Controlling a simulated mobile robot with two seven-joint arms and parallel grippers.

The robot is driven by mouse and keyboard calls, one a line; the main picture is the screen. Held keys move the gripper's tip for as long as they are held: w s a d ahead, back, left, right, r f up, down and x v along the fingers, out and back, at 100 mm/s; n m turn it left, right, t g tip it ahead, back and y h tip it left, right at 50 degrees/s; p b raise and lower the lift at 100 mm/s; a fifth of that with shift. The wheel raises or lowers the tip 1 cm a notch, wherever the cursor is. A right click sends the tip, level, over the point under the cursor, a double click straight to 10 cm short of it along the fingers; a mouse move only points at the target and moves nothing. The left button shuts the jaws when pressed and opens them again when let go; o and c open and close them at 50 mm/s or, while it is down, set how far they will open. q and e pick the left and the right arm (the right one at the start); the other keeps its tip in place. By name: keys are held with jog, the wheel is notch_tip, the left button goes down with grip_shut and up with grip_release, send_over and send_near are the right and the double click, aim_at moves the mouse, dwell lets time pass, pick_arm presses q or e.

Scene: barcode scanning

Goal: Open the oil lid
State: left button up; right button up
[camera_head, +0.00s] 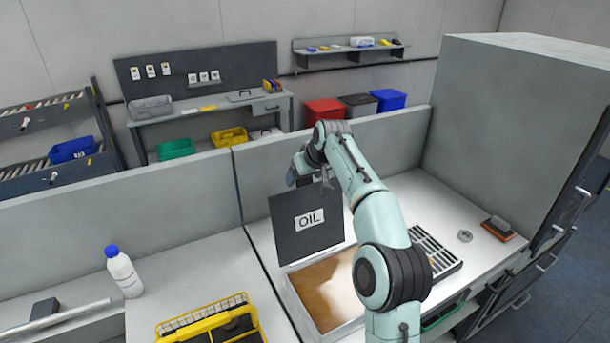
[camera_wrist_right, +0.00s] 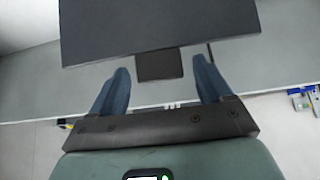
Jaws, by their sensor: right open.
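The dark oil lid (camera_head: 292,235), marked OIL, stands raised and nearly upright at the back of an open-topped box (camera_head: 292,290) with brownish oil inside. My right gripper (camera_head: 318,180) is at the lid's upper edge. In the right wrist view the lid (camera_wrist_right: 160,25) fills the top, and its small dark tab (camera_wrist_right: 160,65) sits between the two blue fingertips. The fingers are apart, with a gap on both sides of the tab. My right forearm hides part of the box's right side. My left gripper is not in view.
A yellow wire basket (camera_head: 205,322) stands left of the box, and a white bottle with a blue cap (camera_head: 124,272) is further left. A slotted grate (camera_head: 432,251) lies right of my arm. A low partition (camera_head: 180,195) runs behind, and a tall grey cabinet (camera_head: 510,130) stands right.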

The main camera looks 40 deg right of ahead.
jog(key=v, duration=1.3)
jog(key=shift+r, duration=0.2)
jog(key=shift+s, duration=0.1)
